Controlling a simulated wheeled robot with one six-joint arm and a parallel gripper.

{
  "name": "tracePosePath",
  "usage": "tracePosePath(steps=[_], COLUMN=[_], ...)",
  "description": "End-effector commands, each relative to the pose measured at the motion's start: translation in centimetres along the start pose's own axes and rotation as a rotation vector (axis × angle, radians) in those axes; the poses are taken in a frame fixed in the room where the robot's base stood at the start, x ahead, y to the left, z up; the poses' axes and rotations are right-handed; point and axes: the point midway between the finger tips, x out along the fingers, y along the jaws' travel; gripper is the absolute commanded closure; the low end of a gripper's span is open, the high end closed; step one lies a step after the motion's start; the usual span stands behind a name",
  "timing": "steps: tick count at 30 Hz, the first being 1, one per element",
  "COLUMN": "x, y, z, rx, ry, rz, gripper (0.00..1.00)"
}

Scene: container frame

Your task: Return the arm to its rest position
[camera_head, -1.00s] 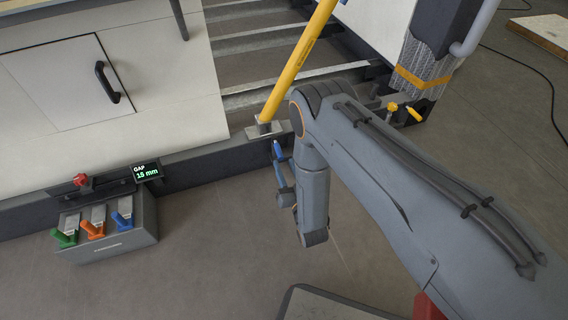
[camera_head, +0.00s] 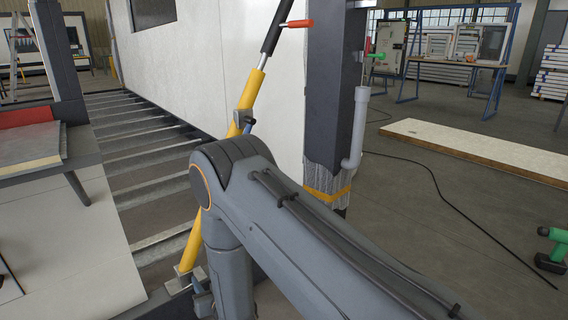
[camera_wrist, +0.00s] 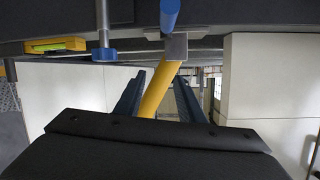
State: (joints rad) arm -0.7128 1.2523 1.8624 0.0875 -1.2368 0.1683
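My arm (camera_head: 300,235) reaches from the lower right of the head view, its elbow beside the yellow strut (camera_head: 191,243) and its lower link dropping out of the bottom edge. My gripper is out of the head view. In the wrist view my gripper (camera_wrist: 160,84) shows two dark blue fingers spread apart above a black palm. The yellow strut (camera_wrist: 157,95) shows in the gap between them, seemingly beyond the fingers; nothing looks held. Whether they touch it is unclear.
A dark post (camera_head: 335,90) with a grey pipe (camera_head: 356,130) stands right of the arm. Slatted floor beams (camera_head: 140,150) lie left. A board (camera_head: 480,150), a black cable (camera_head: 435,185) and a green drill (camera_head: 553,248) lie on the mostly open right floor.

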Motion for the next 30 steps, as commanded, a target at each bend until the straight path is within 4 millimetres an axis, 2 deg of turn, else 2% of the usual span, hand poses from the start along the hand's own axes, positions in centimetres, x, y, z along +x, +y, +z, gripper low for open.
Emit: tracePosePath(steps=[1, 7, 14, 23, 30], x=[0.0, -1.5, -5.2, -13.1, -21.3], y=[-0.2, -0.6, -0.9, -1.5, -2.0], z=[-1.8, -6.5, -11.3, -16.0, -18.4], rx=[0.000, -0.001, 0.003, 0.013, 0.021], ry=[-0.025, -0.160, -0.316, -0.523, -0.689], rz=[0.008, 0.042, 0.071, 0.095, 0.099], gripper=[0.64, 0.64, 0.64, 0.64, 0.64])
